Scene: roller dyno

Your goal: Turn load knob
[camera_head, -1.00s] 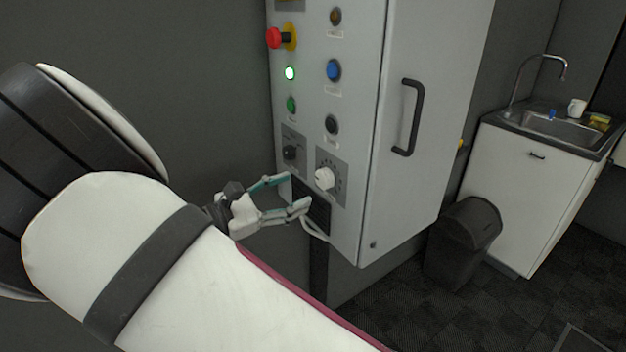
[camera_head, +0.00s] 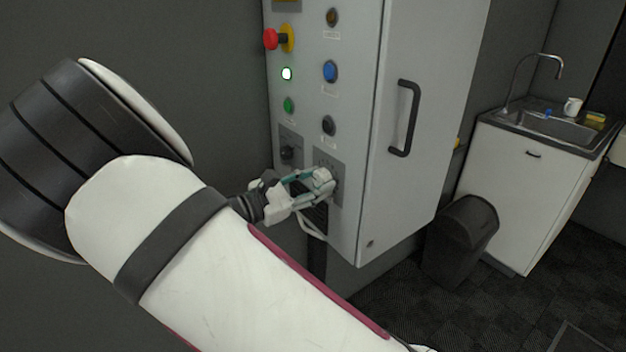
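A black knob (camera_head: 288,153) sits on the plate just left. The cabinet door has a black handle (camera_head: 405,118). A bin (camera_head: 462,240) and sink unit (camera_head: 535,180) stand right.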

